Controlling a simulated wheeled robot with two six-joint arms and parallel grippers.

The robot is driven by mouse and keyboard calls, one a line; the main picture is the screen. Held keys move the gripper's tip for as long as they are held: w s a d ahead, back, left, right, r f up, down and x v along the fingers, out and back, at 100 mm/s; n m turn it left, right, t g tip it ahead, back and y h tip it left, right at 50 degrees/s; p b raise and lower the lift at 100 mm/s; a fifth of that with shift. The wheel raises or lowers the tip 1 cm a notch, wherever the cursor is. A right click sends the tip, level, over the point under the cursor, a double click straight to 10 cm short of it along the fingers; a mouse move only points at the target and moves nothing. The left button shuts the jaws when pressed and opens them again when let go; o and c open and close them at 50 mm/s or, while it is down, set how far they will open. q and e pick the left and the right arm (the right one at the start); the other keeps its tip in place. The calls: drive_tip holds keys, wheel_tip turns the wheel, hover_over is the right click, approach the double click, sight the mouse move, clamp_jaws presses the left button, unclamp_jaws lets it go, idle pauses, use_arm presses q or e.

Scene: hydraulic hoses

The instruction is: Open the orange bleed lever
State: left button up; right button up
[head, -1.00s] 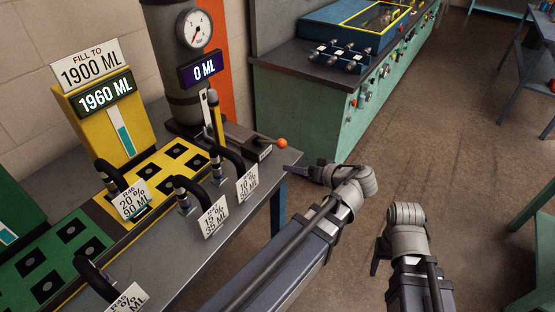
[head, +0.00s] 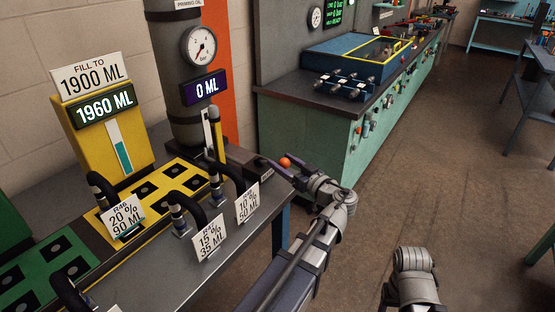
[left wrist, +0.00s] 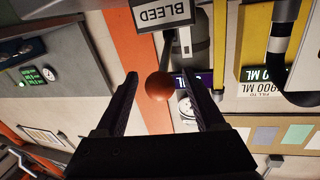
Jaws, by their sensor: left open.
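The orange ball knob (head: 285,162) of the bleed lever stands at the bench's right end, beside the dark block at the foot of the grey cylinder. In the left wrist view the knob (left wrist: 158,86) lies between my two open fingers, near their tips, with no clear contact. A BLEED label (left wrist: 166,14) and the thin lever rod (left wrist: 167,45) show above it. My left gripper (head: 272,168) is open and empty at the knob; its far finger is partly hidden. Of my right gripper only a dark part (head: 387,296) shows low in the head view.
The cylinder carries a round gauge (head: 200,46) and a 0 ML display (head: 204,88). A yellow station (head: 104,124) reads 1960 ML under a FILL TO 1900 ML sign. Tagged black hoses (head: 188,206) stand in front.

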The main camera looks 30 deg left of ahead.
use_arm(q)
drive_tip(key=shift+x, duration=1.4)
clamp_jaws()
idle(0.5)
